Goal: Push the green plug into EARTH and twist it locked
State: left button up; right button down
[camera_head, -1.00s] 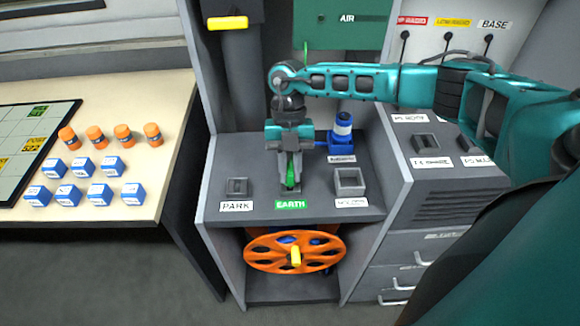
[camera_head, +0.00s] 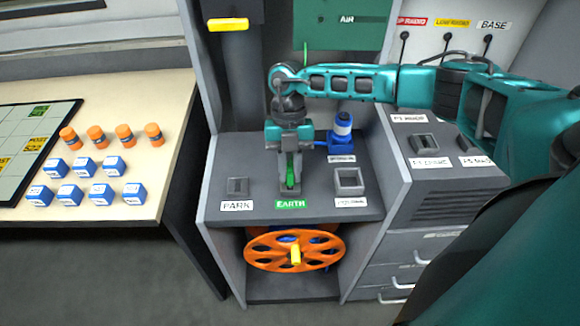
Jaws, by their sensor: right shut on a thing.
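The green plug (camera_head: 290,180) stands upright at the EARTH socket, just behind the green EARTH label (camera_head: 292,204) on the dark grey shelf. My right gripper (camera_head: 291,182) points straight down over it and is shut on it. The fingers cover most of the plug and the socket, so I cannot tell how deep it sits or how far it is turned. My left gripper is not in view.
The PARK socket (camera_head: 237,187) is left of EARTH and another square socket (camera_head: 349,181) is to its right. A blue plug (camera_head: 341,133) stands behind on the right. An orange reel (camera_head: 294,248) sits below. Blue blocks (camera_head: 69,194) lie on the left table.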

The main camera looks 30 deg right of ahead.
jog(key=shift+f+b, duration=0.45)
jog(key=shift+f, duration=0.35)
dwell(0.7)
jog(key=shift+r+m+p, duration=0.1)
jog(key=shift+m+p, duration=0.2)
jog(key=shift+p, duration=0.1)
jog(key=shift+m+t+y+p, duration=0.4)
jog(key=shift+m+y+p, duration=0.1)
jog(key=shift+m+p, duration=0.55)
jog(key=shift+m, duration=0.55)
jog(key=m, duration=0.1)
jog(key=m+t, duration=0.1)
jog(key=shift+s+f+m+y, duration=0.1)
jog(key=shift+f+m+y, duration=0.1)
jog(key=shift+m+y, duration=0.2)
jog(key=shift+m+t, duration=0.4)
jog(key=shift+m, duration=0.3)
